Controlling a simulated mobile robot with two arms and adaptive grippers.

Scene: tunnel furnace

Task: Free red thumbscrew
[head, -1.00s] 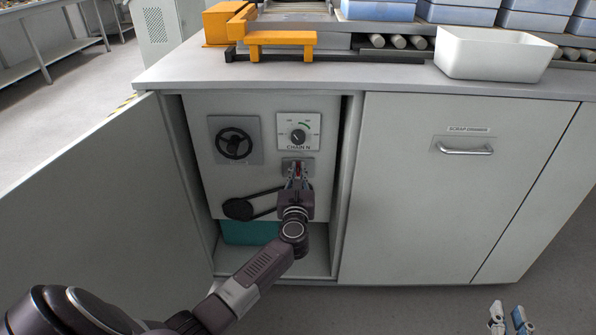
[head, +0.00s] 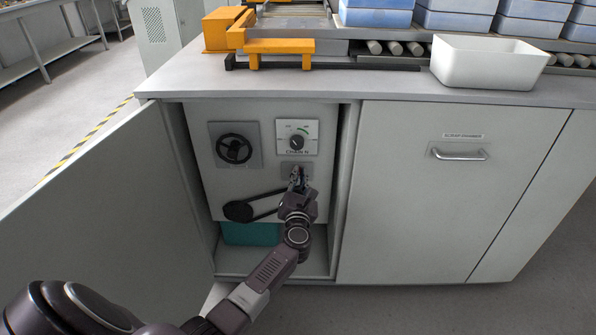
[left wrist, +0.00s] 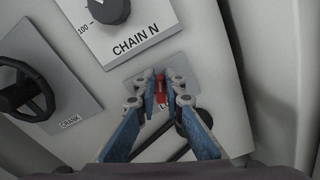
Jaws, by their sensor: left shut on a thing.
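The red thumbscrew (left wrist: 161,88) sits on a small grey plate (left wrist: 188,71) below the CHAIN N dial, seen in the left wrist view. My left gripper (left wrist: 161,92) is shut on it, with one finger on each side. In the head view my left gripper (head: 297,180) reaches into the open cabinet and hides most of the thumbscrew. The label under the thumbscrew is mostly covered by the fingers. My right gripper is out of the head view.
The CHAIN N dial (head: 297,142) is just above, and the black crank wheel (head: 234,149) is to the left. A belt with a pulley (head: 238,211) runs below. The open cabinet door (head: 90,195) stands left. A teal box (head: 250,233) sits on the cabinet floor.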

